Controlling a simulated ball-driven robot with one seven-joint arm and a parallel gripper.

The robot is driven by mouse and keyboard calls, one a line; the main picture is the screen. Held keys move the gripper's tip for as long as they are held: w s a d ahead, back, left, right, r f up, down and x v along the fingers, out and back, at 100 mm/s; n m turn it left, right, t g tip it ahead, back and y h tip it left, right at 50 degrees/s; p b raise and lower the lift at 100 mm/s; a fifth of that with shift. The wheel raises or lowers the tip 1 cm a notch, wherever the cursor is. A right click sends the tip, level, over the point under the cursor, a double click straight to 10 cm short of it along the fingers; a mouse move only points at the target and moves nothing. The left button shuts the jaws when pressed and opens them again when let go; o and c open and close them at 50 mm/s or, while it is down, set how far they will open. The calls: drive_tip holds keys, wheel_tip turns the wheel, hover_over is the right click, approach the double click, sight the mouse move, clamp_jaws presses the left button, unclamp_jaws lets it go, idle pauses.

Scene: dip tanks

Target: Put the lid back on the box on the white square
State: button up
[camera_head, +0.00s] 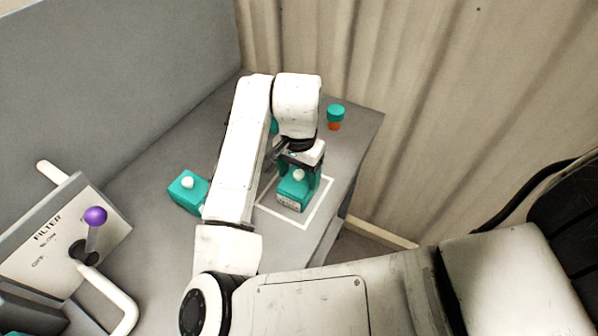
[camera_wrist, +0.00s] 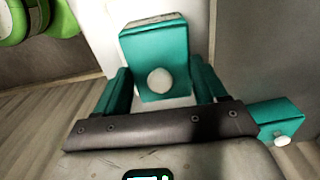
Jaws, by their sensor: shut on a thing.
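A teal lid (camera_head: 297,183) with a white knob is between the fingers of my gripper (camera_head: 300,168), over the white square (camera_head: 321,212) outlined on the grey table. A pale, marked side of the box (camera_head: 289,206) shows under the lid. In the wrist view, the lid (camera_wrist: 155,48) fills the gap between the teal fingertips of my gripper (camera_wrist: 158,75), with its knob facing the camera. My gripper is shut on the lid. The lid lines up with the box, but I cannot tell if it is fully seated. The inside of the box is hidden.
Another teal block with a white knob (camera_head: 187,191) stands left of my arm. An orange jar with a teal top (camera_head: 335,117) stands at the far right. A FILTER panel with a purple-knobbed lever (camera_head: 95,216) is at left. A corrugated wall borders the table's right.

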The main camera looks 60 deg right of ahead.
sight(299, 173)
drive_tip(key=o, duration=0.9)
drive_tip(key=shift+s+f, duration=0.1)
drive_tip(key=shift+f, duration=0.4)
drive_tip(key=shift+o, duration=0.7)
drive_tip(key=shift+r, duration=0.15)
wheel_tip(299, 173, up, 13)
drive_tip(key=p, duration=0.1)
drive_tip(key=shift+r, duration=0.15)
